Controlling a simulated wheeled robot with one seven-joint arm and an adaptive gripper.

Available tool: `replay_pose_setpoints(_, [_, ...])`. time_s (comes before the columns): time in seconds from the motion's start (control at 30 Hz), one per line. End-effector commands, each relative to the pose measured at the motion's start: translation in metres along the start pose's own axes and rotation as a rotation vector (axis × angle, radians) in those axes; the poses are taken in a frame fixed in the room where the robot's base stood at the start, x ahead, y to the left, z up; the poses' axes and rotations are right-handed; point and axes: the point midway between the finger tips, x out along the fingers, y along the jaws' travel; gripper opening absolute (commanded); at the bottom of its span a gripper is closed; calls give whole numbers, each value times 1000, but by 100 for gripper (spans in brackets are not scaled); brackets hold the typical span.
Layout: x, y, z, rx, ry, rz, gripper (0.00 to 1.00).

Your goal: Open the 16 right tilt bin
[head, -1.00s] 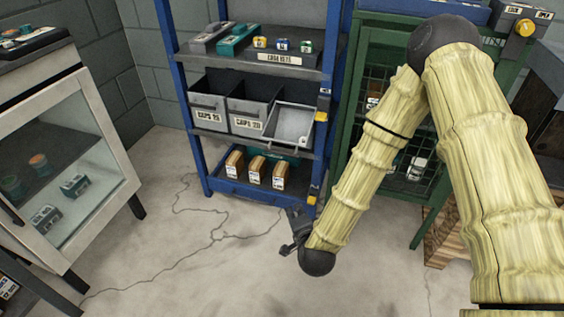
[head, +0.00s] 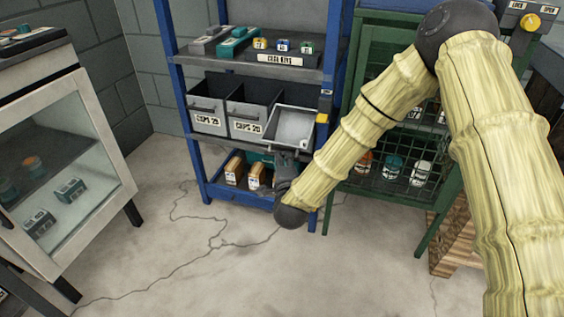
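The right tilt bin (head: 292,124) is at the right end of the bin row on the blue rack's middle shelf. It is tipped forward, and its pale grey inside shows. Its number label is not visible. My gripper (head: 284,158) is just below the bin's front edge, pointing up toward it. I cannot tell whether it touches the bin. Its fingers are small and dark, so open or shut is unclear. My forearm comes in from the right and hides part of the lower shelf.
Two labelled bins, the left bin (head: 207,121) and the middle bin (head: 245,127), stand beside it. Tan boxes (head: 234,168) are on the lower shelf. A green mesh cabinet (head: 436,205) stands right, a glass-fronted cabinet (head: 75,150) left. The floor between is clear.

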Motion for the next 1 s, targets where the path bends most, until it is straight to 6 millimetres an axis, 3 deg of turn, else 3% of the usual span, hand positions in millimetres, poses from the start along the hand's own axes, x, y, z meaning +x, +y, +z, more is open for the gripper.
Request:
replay_pose_setpoints(0.2, [19,1,0,-1,1,0,21])
replay_pose_setpoints(0.57, [22,0,0,0,1,0,21])
replay_pose_setpoints(0.7, [22,0,0,-1,1,0,0])
replay_pose_setpoints(1.0, [22,-3,-1,0,1,1,0])
